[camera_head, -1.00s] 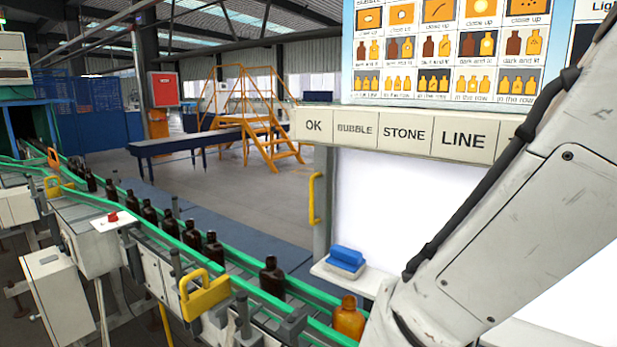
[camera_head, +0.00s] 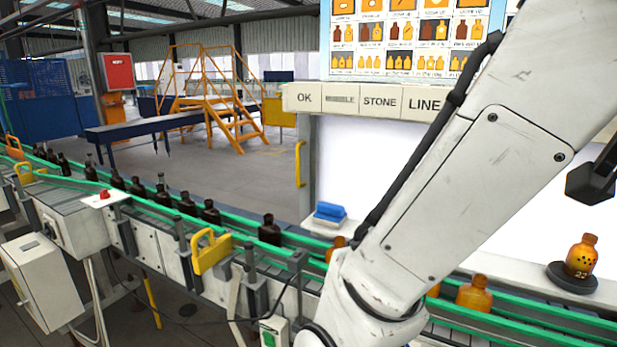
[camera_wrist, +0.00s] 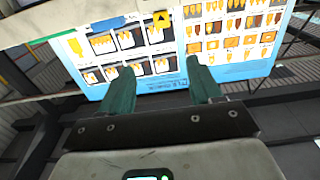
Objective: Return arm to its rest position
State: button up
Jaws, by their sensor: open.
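My gripper shows in the wrist view (camera_wrist: 160,90) with its two green fingers spread apart and nothing between them. It faces up toward the chart board (camera_wrist: 150,50). In the head view my white arm crosses the right half of the picture, and only a dark part of its end shows at the right edge, above an amber bottle (camera_head: 581,257). That bottle stands upright on a round dark stand (camera_head: 570,278) and has dark marks on its front.
A conveyor with green rails (camera_head: 285,240) carries dark bottles (camera_head: 269,230) and amber bottles (camera_head: 474,295). A yellow bracket (camera_head: 211,250) stands on its near side. A blue block (camera_head: 330,211) lies on a white ledge behind. My arm hides part of the conveyor.

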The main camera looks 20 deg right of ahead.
jog(key=w+a+f+n+y, duration=0.25)
jog(key=w+f, duration=0.25)
jog(key=f, duration=0.3)
jog(key=w+a+f+n+y, duration=0.1)
jog(key=w+f+n+y, duration=0.15)
jog(key=w+f, duration=0.4)
notch_tip(320, 180, down, 21)
jog(key=s+a+n+g+y, duration=0.1)
jog(key=a+n+g+y, duration=0.1)
jog(key=n+y, duration=0.15)
jog(key=s+a+f+g+y, duration=0.1)
jog(key=s+f, duration=0.2)
jog(key=f, duration=0.3)
jog(key=s+a+f+n+g+y, duration=0.1)
jog(key=s+f+g, duration=0.15)
jog(key=f, duration=0.35)
jog(key=s+a+f+y, duration=0.1)
jog(key=s+f, duration=0.3)
jog(key=f, duration=0.2)
jog(key=s+a+f+g+y, duration=0.1)
jog(key=s+a+f+g, duration=0.1)
jog(key=s+f, duration=0.4)
jog(key=s+a+f+g+y, duration=0.1)
jog(key=s+a+f+g, duration=0.1)
jog(key=s+f, duration=0.4)
jog(key=s+a, duration=0.1)
jog(key=s, duration=0.1)
jog(key=shift+s+f, duration=0.3)
jog(key=shift+s, duration=0.05)
jog(key=shift+g+y, duration=0.25)
